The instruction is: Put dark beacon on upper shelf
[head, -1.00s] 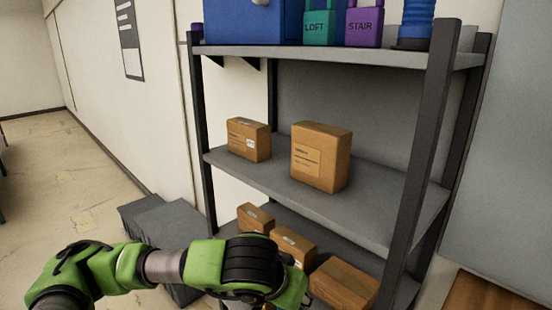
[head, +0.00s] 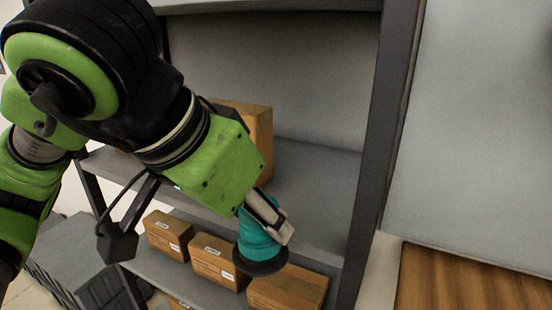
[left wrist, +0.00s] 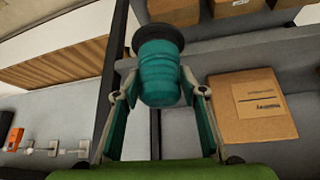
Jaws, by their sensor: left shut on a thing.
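My left gripper (head: 266,218) is shut on a teal beacon (head: 258,246) with a wide black base. The beacon is slightly tilted, base down, in front of the middle shelf board (head: 318,190). In the left wrist view the beacon (left wrist: 160,78) sits between both fingers of the gripper (left wrist: 158,90), its black base away from the palm. Only the underside edge of the upper shelf (head: 275,6) shows at the top of the head view; its top surface is out of view. My right gripper is not in view.
A cardboard box (head: 258,140) stands on the middle shelf, partly hidden by my arm; the shelf to its right is clear. Several boxes (head: 218,258) sit on the lower shelf. A dark rack post (head: 382,140) rises at the right. A wooden panel (head: 470,280) is lower right.

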